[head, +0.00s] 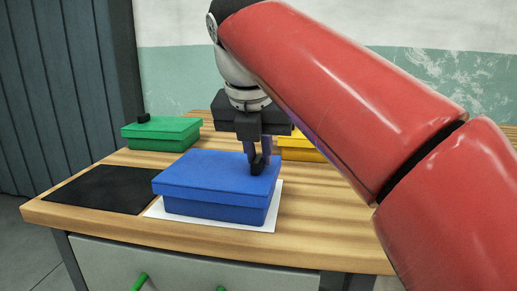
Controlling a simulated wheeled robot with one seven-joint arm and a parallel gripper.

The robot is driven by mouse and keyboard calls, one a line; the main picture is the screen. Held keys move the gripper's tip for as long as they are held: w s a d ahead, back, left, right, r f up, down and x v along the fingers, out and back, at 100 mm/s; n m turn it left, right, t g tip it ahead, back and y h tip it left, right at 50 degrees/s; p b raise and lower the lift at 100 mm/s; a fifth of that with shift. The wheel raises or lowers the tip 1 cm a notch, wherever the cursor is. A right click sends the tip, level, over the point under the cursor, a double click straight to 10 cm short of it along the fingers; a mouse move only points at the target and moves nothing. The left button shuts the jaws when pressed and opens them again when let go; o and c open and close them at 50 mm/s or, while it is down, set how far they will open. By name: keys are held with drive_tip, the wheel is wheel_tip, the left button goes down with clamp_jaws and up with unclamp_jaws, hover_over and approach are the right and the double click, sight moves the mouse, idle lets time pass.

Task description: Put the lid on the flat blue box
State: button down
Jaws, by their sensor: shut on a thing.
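The flat blue box (214,212) stands on a white sheet near the front of the wooden table. Its blue lid (205,174) sits over the top of the box and looks level. My gripper (257,169) is above the right part of the lid, pointing down, shut on the dark knob at the lid's top. The knob is mostly hidden by the fingers. Whether the lid is fully seated cannot be told from this one view.
A black mat (100,188) lies bare to the left of the blue box. A green box (161,134) with a dark knob stands at the back left. A yellow box (300,149) is behind on the right, partly hidden by my arm. The white sheet (262,222) shows around the blue box.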

idle(0.3)
drive_tip(key=c, duration=1.3)
unclamp_jaws()
drive_tip(key=shift+c, duration=0.2)
drive_tip(key=shift+r, duration=0.1)
